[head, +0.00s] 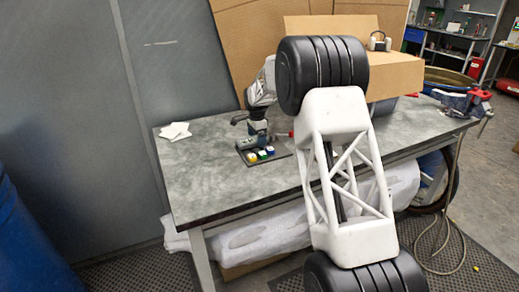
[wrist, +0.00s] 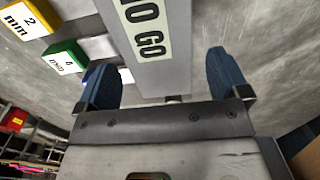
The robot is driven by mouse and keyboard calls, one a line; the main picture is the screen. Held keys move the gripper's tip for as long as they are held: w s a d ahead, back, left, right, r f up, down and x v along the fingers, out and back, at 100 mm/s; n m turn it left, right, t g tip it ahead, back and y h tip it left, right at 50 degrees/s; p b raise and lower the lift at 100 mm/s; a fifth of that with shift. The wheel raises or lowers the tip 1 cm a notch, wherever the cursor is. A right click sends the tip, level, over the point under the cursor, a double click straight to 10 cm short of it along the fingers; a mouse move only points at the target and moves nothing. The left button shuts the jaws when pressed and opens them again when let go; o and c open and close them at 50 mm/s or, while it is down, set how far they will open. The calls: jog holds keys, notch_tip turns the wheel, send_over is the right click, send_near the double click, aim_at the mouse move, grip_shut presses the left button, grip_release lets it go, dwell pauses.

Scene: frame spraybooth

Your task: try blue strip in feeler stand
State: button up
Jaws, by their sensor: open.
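My gripper (wrist: 162,62) is open, with its two blue fingers apart and nothing clearly held between them. A grey block with a "NO GO" label (wrist: 150,28), apparently part of the feeler stand, lies beyond and between the fingers in the wrist view. To its left are a yellow "2 mm" block (wrist: 28,20) and a green "4 mm" block (wrist: 65,58). A bit of blue beside the left finger may be the blue strip, mostly hidden. In the head view, my gripper (head: 257,138) is low over the table near yellow (head: 251,157), green (head: 262,155) and blue (head: 270,150) pieces.
The pieces are on a dark mat (head: 282,157) on the grey worktable (head: 210,180). White squares (head: 175,131) lie at the table's back left. A cardboard box (head: 395,75) and a red-and-blue vise (head: 468,102) are at the right. The table's left front is clear.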

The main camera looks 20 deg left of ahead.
jog(key=shift+f, duration=0.55)
grip_shut()
jog(key=shift+r, duration=0.3)
dwell(0.3)
